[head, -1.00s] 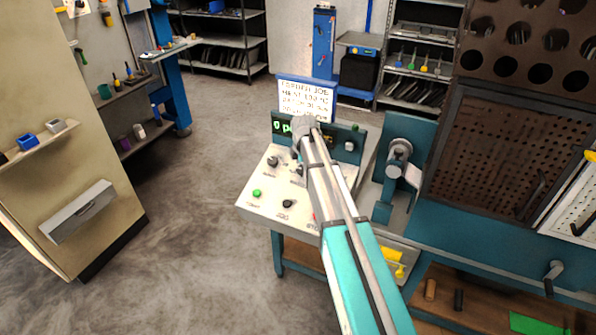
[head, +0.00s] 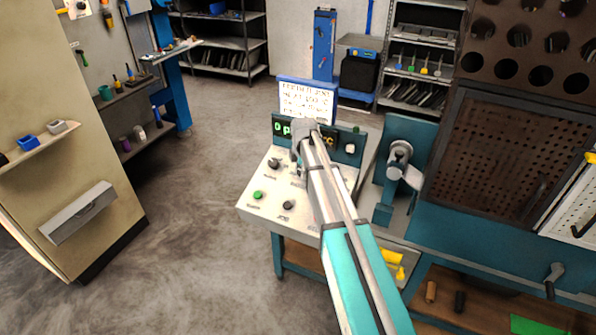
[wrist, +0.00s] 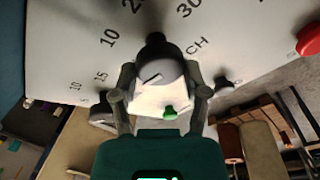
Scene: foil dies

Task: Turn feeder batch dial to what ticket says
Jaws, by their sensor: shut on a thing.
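The dark round batch dial (wrist: 152,52) shows in the wrist view on the pale panel, with a light pointer mark on its face. Printed numbers, including 10 and 30, and part of a label ending in "CH" lie around it. My gripper (wrist: 159,80) has a finger on each side of the dial and is shut on it. In the head view my arm hides the dial. The white ticket (head: 307,99) stands above the feeder's display; its print is too small and blurred to read surely.
The feeder panel (head: 255,213) also carries a green button (head: 258,195), a dark knob (head: 288,205) and another knob (head: 273,163). A red button (wrist: 309,40) shows in the wrist view. A grey clamp-like fixture (head: 399,160) stands close right of my arm. Open floor lies left.

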